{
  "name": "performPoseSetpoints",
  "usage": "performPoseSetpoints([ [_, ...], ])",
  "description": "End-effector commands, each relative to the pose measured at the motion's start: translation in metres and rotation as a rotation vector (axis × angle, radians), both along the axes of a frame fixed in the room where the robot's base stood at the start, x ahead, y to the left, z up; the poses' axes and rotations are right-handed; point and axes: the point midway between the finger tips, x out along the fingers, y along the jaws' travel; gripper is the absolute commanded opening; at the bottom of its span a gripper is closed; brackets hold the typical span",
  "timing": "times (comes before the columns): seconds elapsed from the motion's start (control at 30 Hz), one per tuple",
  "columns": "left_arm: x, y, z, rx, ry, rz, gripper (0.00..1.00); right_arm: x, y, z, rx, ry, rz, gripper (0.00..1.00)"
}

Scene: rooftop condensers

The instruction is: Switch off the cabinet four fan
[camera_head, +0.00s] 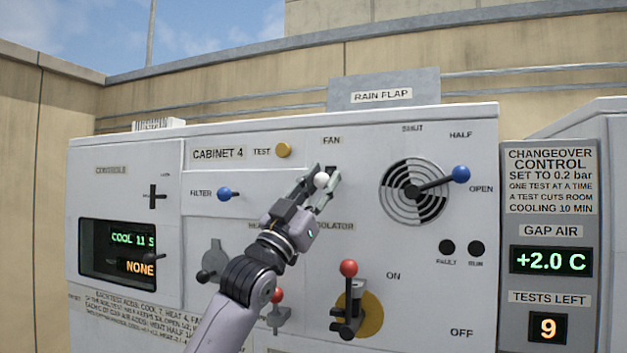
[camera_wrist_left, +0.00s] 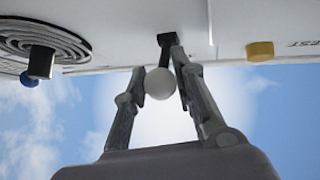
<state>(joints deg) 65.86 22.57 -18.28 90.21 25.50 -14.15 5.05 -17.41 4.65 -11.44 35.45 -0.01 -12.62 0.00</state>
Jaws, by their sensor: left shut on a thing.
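Cabinet 4 (camera_head: 470,300) is a pale panel facing me, with its name label (camera_head: 218,154) at the upper left. The fan lever's white ball knob (camera_head: 321,180) sits under the FAN label (camera_head: 331,140). My left gripper (camera_head: 323,177) is shut on this knob, one finger on each side. In the left wrist view the white knob (camera_wrist_left: 159,84) shows between the fingers, with its dark stem running to the panel. The gripper covers most of the lever's slot, so I cannot tell its setting. My right gripper is not in view.
A blue-knobbed flap handle (camera_head: 460,174) is right of the fan lever. The yellow TEST button (camera_head: 284,150) and blue FILTER knob (camera_head: 224,194) are to the left. A red-knobbed isolator lever (camera_head: 348,268) stands below. The changeover display (camera_head: 550,261) reads +2.0 C.

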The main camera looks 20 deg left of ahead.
Motion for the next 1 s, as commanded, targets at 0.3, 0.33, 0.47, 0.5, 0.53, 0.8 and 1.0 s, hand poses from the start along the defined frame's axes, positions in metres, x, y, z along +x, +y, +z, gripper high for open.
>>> performPoseSetpoints([
  [0.3,-0.0026,0.0008,0.0002,-0.003,-0.097,0.000,0.00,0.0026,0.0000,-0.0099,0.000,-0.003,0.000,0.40],
  [0.33,-0.0028,0.0010,0.0005,-0.004,-0.102,0.000,0.00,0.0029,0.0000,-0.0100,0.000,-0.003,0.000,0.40],
  [0.47,-0.0033,0.0012,0.0013,-0.005,-0.109,0.001,0.00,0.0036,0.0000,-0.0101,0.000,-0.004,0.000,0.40],
  [0.5,-0.0034,0.0012,0.0016,-0.005,-0.110,0.001,0.00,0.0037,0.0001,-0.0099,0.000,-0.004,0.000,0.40],
  [0.53,-0.0035,0.0012,0.0019,-0.005,-0.110,0.001,0.00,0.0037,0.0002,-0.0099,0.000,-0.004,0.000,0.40],
  [0.8,-0.0043,0.0016,0.0030,-0.005,-0.112,0.000,0.28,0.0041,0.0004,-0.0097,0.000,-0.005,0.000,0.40],
  [1.0,-0.0023,0.0011,0.0001,-0.004,-0.105,0.001,0.41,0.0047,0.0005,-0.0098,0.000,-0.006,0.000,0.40],
])
